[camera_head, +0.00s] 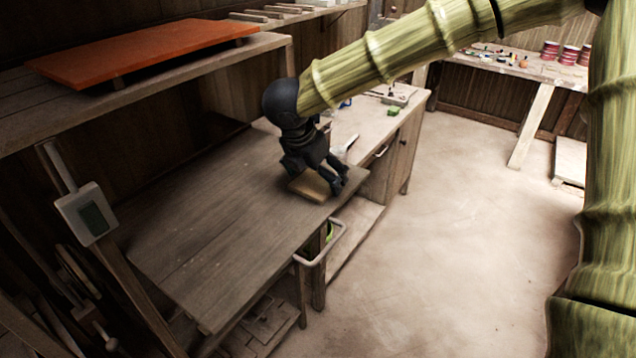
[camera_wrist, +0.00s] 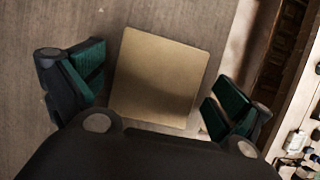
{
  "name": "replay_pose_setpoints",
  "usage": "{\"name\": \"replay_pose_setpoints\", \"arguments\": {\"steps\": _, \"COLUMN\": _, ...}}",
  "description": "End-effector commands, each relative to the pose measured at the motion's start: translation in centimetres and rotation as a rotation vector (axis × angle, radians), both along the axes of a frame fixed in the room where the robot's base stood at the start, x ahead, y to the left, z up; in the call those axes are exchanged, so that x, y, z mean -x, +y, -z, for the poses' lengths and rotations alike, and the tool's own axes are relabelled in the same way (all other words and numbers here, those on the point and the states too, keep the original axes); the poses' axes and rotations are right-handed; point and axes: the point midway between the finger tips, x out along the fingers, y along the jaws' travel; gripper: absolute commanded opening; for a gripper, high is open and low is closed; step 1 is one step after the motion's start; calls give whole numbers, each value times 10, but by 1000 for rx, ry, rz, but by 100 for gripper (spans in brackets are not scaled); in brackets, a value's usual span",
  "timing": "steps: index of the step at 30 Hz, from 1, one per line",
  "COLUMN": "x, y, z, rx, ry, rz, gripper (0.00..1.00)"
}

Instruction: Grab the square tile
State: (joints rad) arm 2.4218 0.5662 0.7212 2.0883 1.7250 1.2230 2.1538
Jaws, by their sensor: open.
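The square tile (camera_wrist: 160,78) is flat and tan-gold, with rounded corners. In the wrist view it lies between my gripper's two green-padded fingers, with a gap on each side. My gripper (camera_wrist: 158,92) is open. In the head view the tile (camera_head: 312,187) lies on the wooden workbench (camera_head: 215,235), near its right edge. There my dark gripper (camera_head: 318,178) is directly over the tile and hides part of it. I cannot tell the exact height of the fingers above the bench.
An orange board (camera_head: 145,52) lies on the shelf at upper left. A grey device with a screen (camera_head: 88,214) is at the left. The bench in front of the tile is clear, and open floor lies to the right.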

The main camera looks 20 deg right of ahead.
Motion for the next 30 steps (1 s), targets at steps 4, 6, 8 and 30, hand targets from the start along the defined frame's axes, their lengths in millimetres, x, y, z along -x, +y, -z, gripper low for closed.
{"name": "replay_pose_setpoints", "arguments": {"steps": 4, "x": 0, "y": 0, "z": 1, "rx": 0, "ry": 0, "rz": 0, "gripper": 100}}
{"name": "replay_pose_setpoints", "arguments": {"steps": 6, "x": 0, "y": 0, "z": 2, "rx": 0, "ry": 0, "rz": 0, "gripper": 100}}
{"name": "replay_pose_setpoints", "arguments": {"steps": 8, "x": 0, "y": 0, "z": 3, "rx": 0, "ry": 0, "rz": 0, "gripper": 100}}
{"name": "replay_pose_setpoints", "arguments": {"steps": 30, "x": 0, "y": 0, "z": 5, "rx": 0, "ry": 0, "rz": 0, "gripper": 56}}
